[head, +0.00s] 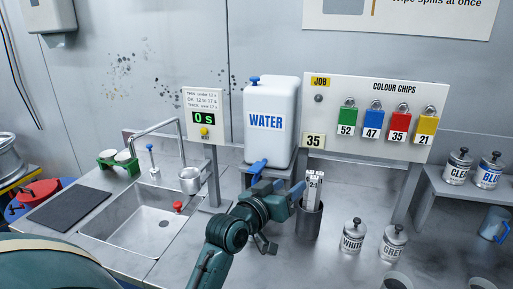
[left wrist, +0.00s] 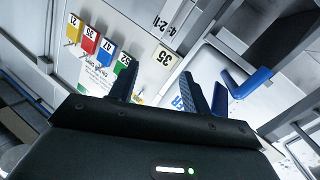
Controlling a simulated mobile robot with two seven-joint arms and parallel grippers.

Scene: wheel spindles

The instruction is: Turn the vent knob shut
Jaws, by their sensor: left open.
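The vent knob (head: 254,79) is a small blue knob on top of the white water container (head: 284,100), towards its left side. A blue tap lever (head: 257,168) is at the container's lower front. My left gripper (head: 287,188) is open and empty, low in front of the container and well below the knob. In the left wrist view its two fingers (left wrist: 160,88) are apart, with the job board behind. A blue lever, likely the tap's (left wrist: 245,82), shows beside them. The knob is not seen there. My right gripper is not in view.
A metal can with strips (head: 309,214) stands close to the right of my left gripper. The sink (head: 144,219) and timer sign (head: 204,103) are on the left. The colour chip board (head: 375,88) is right of the container; lidded white (head: 353,235) and grey (head: 393,242) pots stand below it.

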